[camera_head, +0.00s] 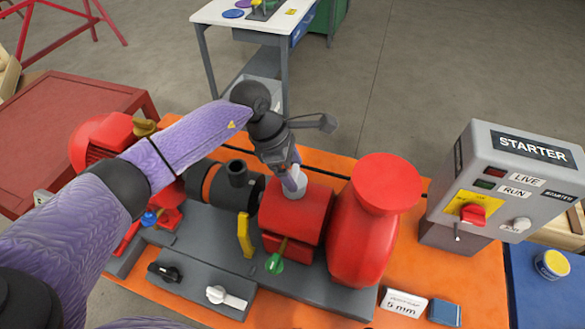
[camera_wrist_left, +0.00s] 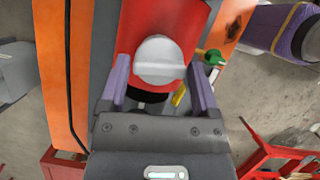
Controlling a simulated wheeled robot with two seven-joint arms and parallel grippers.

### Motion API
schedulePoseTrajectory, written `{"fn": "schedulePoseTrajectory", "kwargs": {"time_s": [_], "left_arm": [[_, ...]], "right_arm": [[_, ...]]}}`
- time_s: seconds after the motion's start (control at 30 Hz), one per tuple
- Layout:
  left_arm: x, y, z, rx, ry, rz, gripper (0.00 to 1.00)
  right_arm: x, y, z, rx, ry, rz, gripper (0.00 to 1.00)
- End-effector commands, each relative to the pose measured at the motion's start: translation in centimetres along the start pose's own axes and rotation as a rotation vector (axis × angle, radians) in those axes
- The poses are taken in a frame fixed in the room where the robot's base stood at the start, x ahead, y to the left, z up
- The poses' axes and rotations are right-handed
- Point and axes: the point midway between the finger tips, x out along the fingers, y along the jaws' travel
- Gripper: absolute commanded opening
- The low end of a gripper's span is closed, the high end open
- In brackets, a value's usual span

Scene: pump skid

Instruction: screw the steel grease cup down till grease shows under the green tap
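The steel grease cup (camera_head: 296,186) sits upright on top of the red bearing block (camera_head: 290,215). In the left wrist view its round grey cap (camera_wrist_left: 160,60) has a raised bar across it. My left gripper (camera_head: 292,178) points down at the cup from above. In the left wrist view its two purple fingers (camera_wrist_left: 158,80) are apart, one to each side of the cap, with gaps showing. The green tap (camera_head: 275,263) is on the front of the block and also shows in the left wrist view (camera_wrist_left: 213,57). No grease can be made out under it. My right gripper is out of view.
A red rounded housing (camera_head: 370,230) stands close right of the block. A dark motor coupling (camera_head: 235,185) and yellow lever (camera_head: 245,235) are on its left. The starter box (camera_head: 510,185) stands at right. A 5 mm card (camera_head: 403,303) lies in front.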

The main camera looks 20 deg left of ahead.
Motion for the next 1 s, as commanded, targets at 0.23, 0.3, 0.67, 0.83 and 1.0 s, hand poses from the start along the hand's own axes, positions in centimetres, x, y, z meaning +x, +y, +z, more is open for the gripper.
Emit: {"fn": "schedulePoseTrajectory", "kwargs": {"time_s": [0.23, 0.3, 0.67, 0.83, 1.0], "left_arm": [[0.0, 0.0, 0.0, 0.0, 0.0, 0.0, 1.0], [-0.1, 0.0, 0.0, 0.0, 0.0, 0.001, 1.0], [-7.8, 0.1, -0.1, 0.0, 0.002, 0.005, 1.0], [-9.8, 0.0, 0.0, 0.0, 0.0, 0.001, 1.0], [-10.0, 0.0, 0.0, 0.0, 0.0, 0.0, 1.0]], "right_arm": [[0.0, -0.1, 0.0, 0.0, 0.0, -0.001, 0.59], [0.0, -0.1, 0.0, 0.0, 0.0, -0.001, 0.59], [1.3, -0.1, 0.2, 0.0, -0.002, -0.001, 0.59], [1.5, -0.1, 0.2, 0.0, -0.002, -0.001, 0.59], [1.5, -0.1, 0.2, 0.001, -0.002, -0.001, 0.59]]}}
